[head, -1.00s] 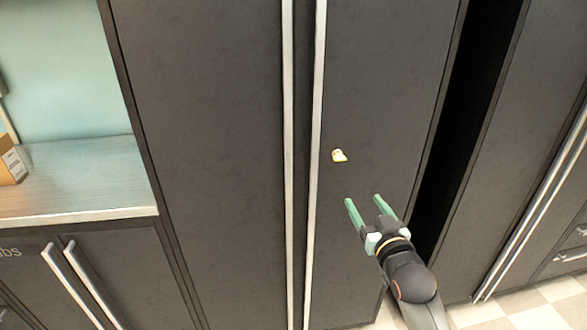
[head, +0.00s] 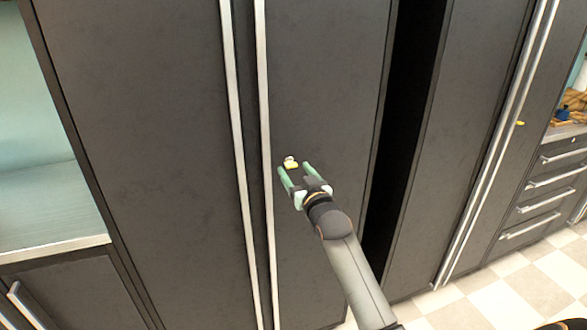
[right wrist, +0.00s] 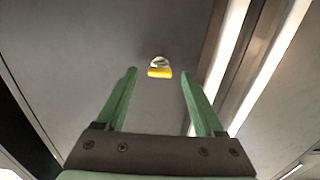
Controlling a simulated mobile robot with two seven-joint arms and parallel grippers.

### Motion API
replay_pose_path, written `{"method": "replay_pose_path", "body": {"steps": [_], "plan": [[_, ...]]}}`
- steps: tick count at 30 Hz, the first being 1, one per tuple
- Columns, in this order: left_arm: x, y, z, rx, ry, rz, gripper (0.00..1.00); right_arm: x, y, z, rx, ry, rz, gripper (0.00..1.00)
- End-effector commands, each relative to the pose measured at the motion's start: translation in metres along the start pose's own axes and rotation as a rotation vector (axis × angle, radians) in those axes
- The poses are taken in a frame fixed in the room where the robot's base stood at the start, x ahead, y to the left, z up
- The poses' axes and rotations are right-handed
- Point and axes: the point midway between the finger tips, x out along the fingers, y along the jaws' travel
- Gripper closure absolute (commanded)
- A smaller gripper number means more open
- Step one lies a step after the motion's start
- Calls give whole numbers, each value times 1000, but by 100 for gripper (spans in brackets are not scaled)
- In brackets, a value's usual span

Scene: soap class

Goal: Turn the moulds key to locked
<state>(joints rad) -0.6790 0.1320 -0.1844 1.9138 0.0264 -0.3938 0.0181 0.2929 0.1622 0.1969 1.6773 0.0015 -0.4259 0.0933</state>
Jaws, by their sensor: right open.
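A small yellow key (head: 291,165) sits in a pale round lock on the dark cabinet door, just right of the long vertical handles. In the right wrist view the yellow key (right wrist: 160,71) is ahead of the fingertips, roughly midway between them, with the lock's pale ring behind it. My right gripper (head: 293,168) is open, its two green fingers pointing at the key from below and right. In the right wrist view its fingers (right wrist: 159,75) are apart with nothing between them; I cannot tell the exact gap to the key. My left gripper is not in view.
Two long metal handles (head: 266,165) run down the cabinet doors just left of the key. A dark gap (head: 400,120) lies right of this cabinet. Another tall cabinet with a yellow piece (head: 520,123) and a drawer unit (head: 540,205) stand further right. A counter (head: 50,210) is at left.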

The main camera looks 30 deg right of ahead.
Motion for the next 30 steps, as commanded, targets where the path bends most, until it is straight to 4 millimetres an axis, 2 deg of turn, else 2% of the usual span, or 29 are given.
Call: {"method": "replay_pose_path", "body": {"steps": [6, 16, 30], "plan": [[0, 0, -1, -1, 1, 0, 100, 16, 0, 0, 0, -1, 0, 30], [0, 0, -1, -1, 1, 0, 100, 18, 0, 0, 0, 0, 0, 30], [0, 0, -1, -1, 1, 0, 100, 18, 0, 0, 0, -1, 0, 82]]}}
